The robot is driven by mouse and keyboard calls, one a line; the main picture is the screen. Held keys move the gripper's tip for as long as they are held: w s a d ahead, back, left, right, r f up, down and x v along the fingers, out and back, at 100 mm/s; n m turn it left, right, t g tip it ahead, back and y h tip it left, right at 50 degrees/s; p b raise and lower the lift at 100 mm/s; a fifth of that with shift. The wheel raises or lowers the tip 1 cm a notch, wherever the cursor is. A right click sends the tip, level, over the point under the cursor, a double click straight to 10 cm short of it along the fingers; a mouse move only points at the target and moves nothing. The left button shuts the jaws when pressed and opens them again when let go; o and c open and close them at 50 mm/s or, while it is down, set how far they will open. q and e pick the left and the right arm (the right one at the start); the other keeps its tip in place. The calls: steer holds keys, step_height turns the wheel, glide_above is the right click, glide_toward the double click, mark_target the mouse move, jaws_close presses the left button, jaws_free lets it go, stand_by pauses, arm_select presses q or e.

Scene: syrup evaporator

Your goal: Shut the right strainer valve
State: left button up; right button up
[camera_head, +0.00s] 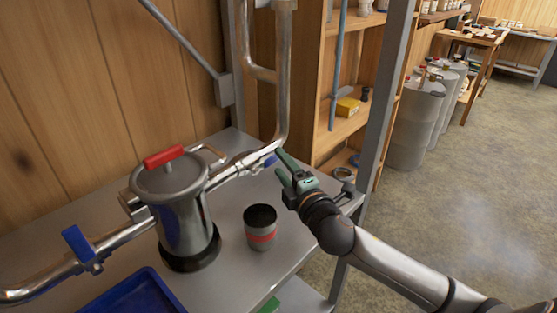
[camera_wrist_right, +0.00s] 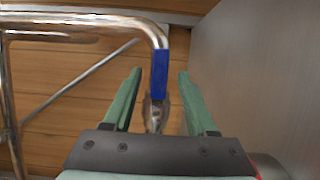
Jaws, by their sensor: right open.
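The strainer (camera_head: 187,225) is a steel canister with a red-handled lid, standing on the metal table (camera_head: 225,285). A pipe leaves it on the right, carrying the right strainer valve with a blue handle (camera_head: 270,160), partly hidden by my right gripper (camera_head: 279,163). In the right wrist view this blue handle (camera_wrist_right: 160,75) shows between the two green fingers and appears to lie along the pipe. The fingers are open, with a visible gap on each side of the handle. My left gripper is not in view.
A second blue-handled valve (camera_head: 78,243) sits on the left pipe. A steel cup with a red band (camera_head: 260,240) stands in front of the right pipe. A blue tray (camera_head: 130,296) lies at the front. A grey post (camera_head: 385,90) rises behind my right arm.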

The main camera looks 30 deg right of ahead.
steer(key=shift+w, duration=1)
steer(key=shift+c, duration=0.4)
jaws_close()
stand_by(0.4)
